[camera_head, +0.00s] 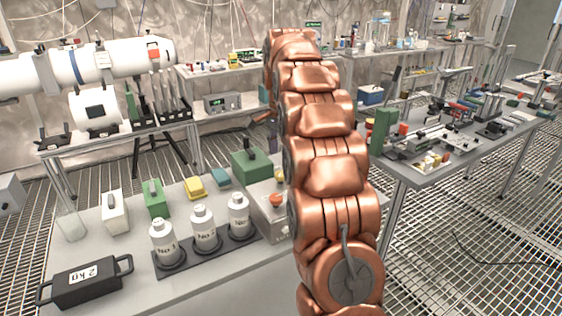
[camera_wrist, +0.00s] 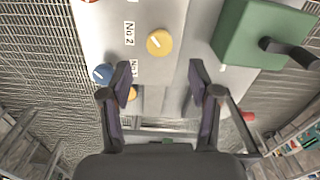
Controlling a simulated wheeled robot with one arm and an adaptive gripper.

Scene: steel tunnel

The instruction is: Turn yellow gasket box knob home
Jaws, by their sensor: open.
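The yellow knob (camera_wrist: 159,42) sits on a light grey panel (camera_wrist: 160,12) in the wrist view, with a pale pointer line across its face. A "No 2" label is beside it. My gripper (camera_wrist: 160,78) is open and empty. Its two dark fingers are spread apart, with the knob in line with the gap between them, beyond the tips. I see no contact. In the head view a grey box (camera_head: 268,216) with an orange-red knob stands on the near table, partly hidden by my copper arm. My gripper cannot be made out clearly there.
A blue knob (camera_wrist: 102,74) and an orange knob (camera_wrist: 132,92) lie near the left finger. A green box (camera_wrist: 262,32) with a dark handle stands at right.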

